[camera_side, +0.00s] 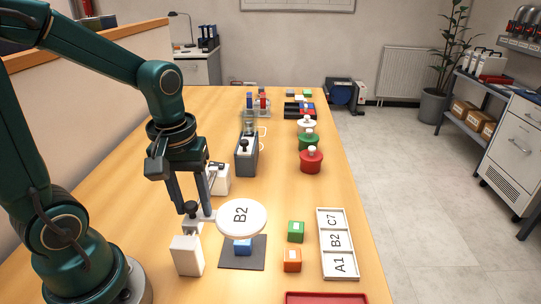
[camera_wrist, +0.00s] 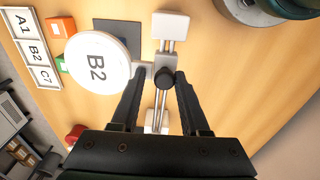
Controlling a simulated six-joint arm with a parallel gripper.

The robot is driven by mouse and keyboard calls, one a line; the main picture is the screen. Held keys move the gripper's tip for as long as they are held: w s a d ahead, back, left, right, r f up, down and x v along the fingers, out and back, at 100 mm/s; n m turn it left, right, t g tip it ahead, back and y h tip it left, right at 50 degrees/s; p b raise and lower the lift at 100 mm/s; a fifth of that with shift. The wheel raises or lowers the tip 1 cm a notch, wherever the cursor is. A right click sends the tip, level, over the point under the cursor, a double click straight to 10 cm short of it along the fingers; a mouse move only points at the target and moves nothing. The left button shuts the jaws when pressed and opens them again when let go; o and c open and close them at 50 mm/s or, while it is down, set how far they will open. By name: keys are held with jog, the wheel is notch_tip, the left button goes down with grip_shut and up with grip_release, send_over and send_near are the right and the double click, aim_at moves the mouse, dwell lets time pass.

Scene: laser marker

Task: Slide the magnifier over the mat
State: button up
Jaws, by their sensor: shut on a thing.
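The magnifier is a white round disc (camera_side: 241,216) showing a large "B2", joined to a sliding carriage with a dark knob (camera_wrist: 165,77). The carriage rides on two rails between two white end blocks (camera_side: 187,256). My gripper (camera_side: 193,208) is shut on the dark knob, its fingers on either side. The disc also shows in the wrist view (camera_wrist: 98,65), where it covers one edge of the dark grey mat (camera_wrist: 118,27). A blue cube (camera_side: 243,247) sits on the mat, partly hidden below the disc in the side view.
A white tray (camera_side: 353,272) labelled A1, B2 and C7 lies right of the mat. Between them are an orange cube (camera_side: 292,260) and a green cube (camera_side: 296,232). Red (camera_side: 311,161) and green (camera_side: 308,141) knobbed pots stand farther back. A red tray edge (camera_side: 325,298) shows in front.

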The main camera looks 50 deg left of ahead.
jog(key=o, duration=0.8)
jog(key=shift+s+d+f+g, duration=0.3)
jog(key=shift+s+d+f, duration=0.15)
jog(key=shift+s+f, duration=0.25)
jog(key=shift+a+r, duration=0.1)
jog(key=shift+r, duration=3.55)
jog(key=d+m+t, duration=0.1)
jog(key=m+t, duration=0.1)
jog(key=m, duration=0.1)
jog(key=s+d+m+t, duration=0.1)
jog(key=d+m, duration=0.1)
jog(key=m, duration=0.1)
jog(key=d+m+t, duration=0.1)
jog(key=m+t, duration=0.1)
jog(key=m, duration=0.1)
jog(key=shift+s+d+r+t, duration=0.2)
jog(key=shift+r+t, duration=0.1)
jog(key=shift+r, duration=0.1)
